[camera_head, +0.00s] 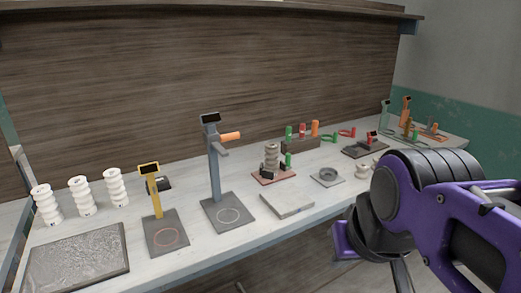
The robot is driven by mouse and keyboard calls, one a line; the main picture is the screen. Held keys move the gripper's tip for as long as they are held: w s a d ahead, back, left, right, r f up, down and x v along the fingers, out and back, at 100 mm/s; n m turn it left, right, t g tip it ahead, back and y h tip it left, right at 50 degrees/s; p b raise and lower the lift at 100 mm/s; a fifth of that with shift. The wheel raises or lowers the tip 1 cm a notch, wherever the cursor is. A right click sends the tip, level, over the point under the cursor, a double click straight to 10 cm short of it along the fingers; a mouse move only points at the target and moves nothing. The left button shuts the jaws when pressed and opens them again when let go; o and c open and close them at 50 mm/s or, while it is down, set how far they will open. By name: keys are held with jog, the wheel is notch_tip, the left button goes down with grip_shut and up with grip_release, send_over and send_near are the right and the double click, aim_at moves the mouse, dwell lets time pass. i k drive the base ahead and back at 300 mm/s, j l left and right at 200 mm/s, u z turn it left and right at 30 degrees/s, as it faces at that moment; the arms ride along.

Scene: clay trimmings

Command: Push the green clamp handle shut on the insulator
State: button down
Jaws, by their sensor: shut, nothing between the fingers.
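A grey-brown ribbed insulator (271,157) stands upright on a clamp fixture with a reddish base plate (272,178), near the middle of the bench. A green clamp handle (288,161) stands up close beside the insulator's right side. The handle is small in view, and I cannot tell its exact angle or whether it touches the insulator. My purple and black arm (462,225) fills the lower right, in front of the bench. I cannot make out my gripper's fingertips; the fixture and handle are not covered by the arm.
White ribbed insulators (82,195) and a textured tray (78,262) are at left. A yellow stand (155,190) and a tall grey stand (215,165) rise left of the fixture. A flat grey slab (287,203) lies in front. A rack (300,142) with coloured handles stands behind.

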aim_at(285, 166)
jog(key=i+l+u, duration=0.3)
jog(key=i+l, duration=0.2)
jog(key=l, duration=0.2)
jog(key=i+l+u, duration=0.2)
jog(key=l, duration=0.2)
jog(key=i+l+u, duration=0.15)
jog(key=l, duration=0.3)
jog(key=i, duration=0.05)
